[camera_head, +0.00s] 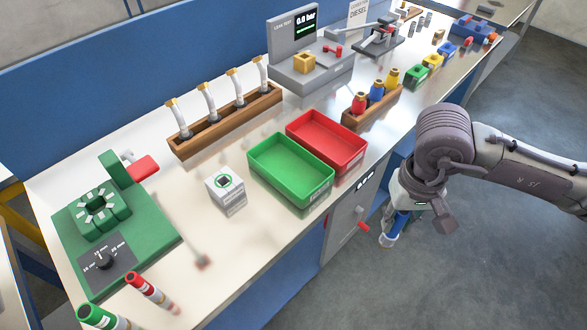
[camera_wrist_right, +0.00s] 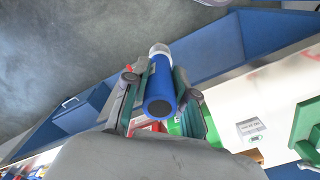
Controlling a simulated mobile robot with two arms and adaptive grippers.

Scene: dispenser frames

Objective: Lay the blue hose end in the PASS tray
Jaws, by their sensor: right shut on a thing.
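My right gripper (camera_head: 408,205) is shut on the blue hose end (camera_head: 398,224), off the front of the bench and in front of its cabinet side. In the right wrist view the blue hose end (camera_wrist_right: 161,82) sits between the two fingers, with its pale tip pointing away. A green tray (camera_head: 262,184) and a red tray (camera_head: 328,153) stand side by side on the bench, to the left of the gripper. Both look empty. The labels on their fronts are too small to read. My left gripper is not in view.
A wooden rack (camera_head: 381,110) with red, blue and yellow pieces stands right of the red tray. A white box (camera_head: 228,202) and a green fixture (camera_head: 150,233) are to the left. A grey tester (camera_head: 325,76) stands behind. Bench surface is bare in front of the white box.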

